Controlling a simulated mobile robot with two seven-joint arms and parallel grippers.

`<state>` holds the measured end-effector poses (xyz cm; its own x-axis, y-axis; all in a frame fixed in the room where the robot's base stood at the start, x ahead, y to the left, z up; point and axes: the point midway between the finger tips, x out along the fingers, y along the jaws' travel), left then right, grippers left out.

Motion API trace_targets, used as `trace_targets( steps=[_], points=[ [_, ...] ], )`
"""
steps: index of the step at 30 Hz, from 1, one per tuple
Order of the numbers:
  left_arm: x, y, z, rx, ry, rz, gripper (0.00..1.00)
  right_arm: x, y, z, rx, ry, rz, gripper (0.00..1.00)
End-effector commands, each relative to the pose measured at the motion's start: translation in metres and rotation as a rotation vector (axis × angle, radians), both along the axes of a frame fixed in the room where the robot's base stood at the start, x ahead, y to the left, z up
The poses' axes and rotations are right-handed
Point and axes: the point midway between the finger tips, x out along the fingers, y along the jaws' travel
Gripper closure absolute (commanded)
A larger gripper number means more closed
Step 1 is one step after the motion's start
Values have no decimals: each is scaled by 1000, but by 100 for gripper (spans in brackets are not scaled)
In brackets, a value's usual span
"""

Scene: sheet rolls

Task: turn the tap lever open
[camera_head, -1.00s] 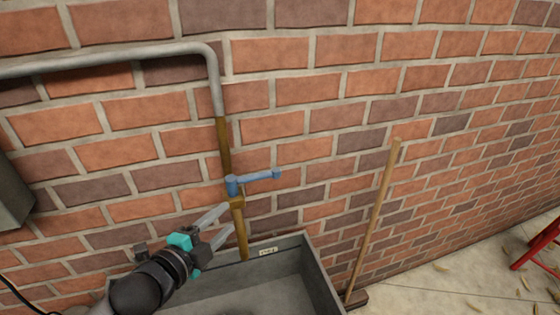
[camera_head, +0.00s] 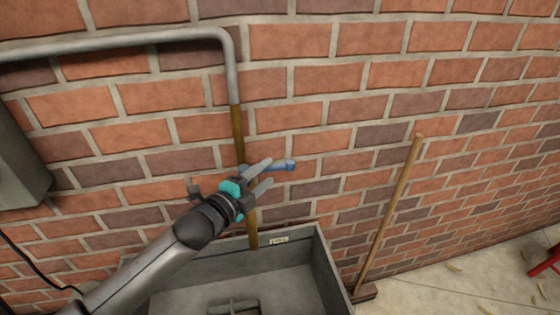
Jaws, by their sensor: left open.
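The blue tap lever (camera_head: 281,165) points to the right from the tap on the brass pipe (camera_head: 238,135), in front of the brick wall. My left gripper (camera_head: 269,173) is open in front of the tap. Its upper finger overlaps the lever in the picture, and its lower finger shows below the lever. I cannot tell whether a finger touches the lever. The gripper hides most of the tap body and the lever's root. My right gripper is not in view.
A grey sink (camera_head: 325,268) with a small label stands below the tap. A broom with a wooden handle (camera_head: 390,215) leans on the wall to the right. A grey pipe (camera_head: 130,40) runs along the wall at upper left. A grey box (camera_head: 20,160) is at the left edge.

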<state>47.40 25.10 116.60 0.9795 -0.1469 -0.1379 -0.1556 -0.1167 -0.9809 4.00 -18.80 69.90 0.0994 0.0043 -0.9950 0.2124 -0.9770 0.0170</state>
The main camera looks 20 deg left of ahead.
Motion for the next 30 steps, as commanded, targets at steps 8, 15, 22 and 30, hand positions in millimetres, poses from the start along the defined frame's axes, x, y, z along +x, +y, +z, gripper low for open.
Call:
trace_targets(
  steps=[8, 15, 22, 30],
  points=[
    [38, -6, -4, -2, -1, 0, 48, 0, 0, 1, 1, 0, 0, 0],
    [60, -9, -8, -1, -1, 0, 48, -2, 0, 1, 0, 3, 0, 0],
    [67, -10, -10, -1, 1, -1, 48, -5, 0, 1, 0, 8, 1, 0],
    [67, -10, -10, -1, 1, -1, 53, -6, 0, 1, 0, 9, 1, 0]
  ],
)
